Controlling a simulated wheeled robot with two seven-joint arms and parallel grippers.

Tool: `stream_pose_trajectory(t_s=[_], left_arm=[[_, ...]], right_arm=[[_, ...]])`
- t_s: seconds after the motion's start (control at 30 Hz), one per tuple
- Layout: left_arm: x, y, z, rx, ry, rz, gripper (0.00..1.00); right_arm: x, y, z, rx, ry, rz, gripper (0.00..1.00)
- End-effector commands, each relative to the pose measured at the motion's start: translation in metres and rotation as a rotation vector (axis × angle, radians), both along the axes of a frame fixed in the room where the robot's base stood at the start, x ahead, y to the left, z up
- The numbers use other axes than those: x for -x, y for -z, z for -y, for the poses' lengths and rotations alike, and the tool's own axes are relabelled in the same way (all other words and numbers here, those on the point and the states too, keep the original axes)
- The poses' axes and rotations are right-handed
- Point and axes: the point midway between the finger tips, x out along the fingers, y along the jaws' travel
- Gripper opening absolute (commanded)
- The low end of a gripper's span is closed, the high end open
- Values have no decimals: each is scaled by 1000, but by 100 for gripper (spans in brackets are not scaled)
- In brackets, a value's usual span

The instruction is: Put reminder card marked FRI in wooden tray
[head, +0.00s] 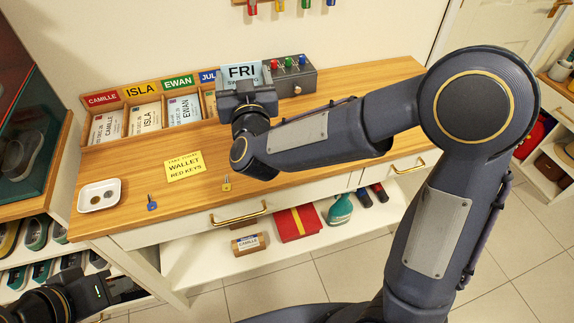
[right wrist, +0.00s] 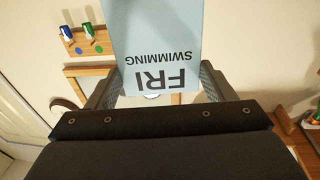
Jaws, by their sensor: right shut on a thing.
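The light-blue reminder card marked FRI (head: 241,74) is upright in the head view, above the back of the wooden counter. In the right wrist view the card (right wrist: 158,40) reads FRI SWIMMING upside down. My right gripper (head: 243,88) is shut on the card's lower part. A wooden tray-like organiser (head: 133,101) with name-labelled compartments stands along the counter's back, left of and partly behind my right gripper. Its right end is hidden by the gripper and card. My left gripper (head: 118,290) is low at the left, away from the counter; its jaw opening is unclear.
A grey box with coloured buttons (head: 290,78) stands right of the card. Hooks with coloured items (head: 280,5) hang on the wall.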

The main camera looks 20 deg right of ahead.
Motion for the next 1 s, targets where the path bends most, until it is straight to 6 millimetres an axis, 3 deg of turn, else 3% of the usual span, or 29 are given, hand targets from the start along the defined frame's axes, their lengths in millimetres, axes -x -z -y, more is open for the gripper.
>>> stream_pose_trajectory(t_s=[0.03,0.1,0.2,0.3,0.47,0.7,0.8,1.0], left_arm=[[0,29,0,0,0,1,0],[0,41,0,0,0,1,0],[0,50,0,0,0,1,0],[0,53,0,0,0,1,0],[0,59,0,0,-1,2,0],[0,76,0,0,0,1,0],[0,86,0,0,0,1,0],[0,95,0,0,0,1,0]], right_arm=[[17,11,-21,-7,-30,-9,65],[35,10,-40,-6,-61,-34,65],[53,9,-57,-4,-97,-60,65],[60,10,-60,-1,-114,-74,65],[52,22,-34,1,-111,-78,65],[32,50,23,1,-109,-78,65],[27,72,38,3,-112,-81,65],[19,94,57,0,-114,-79,65]])
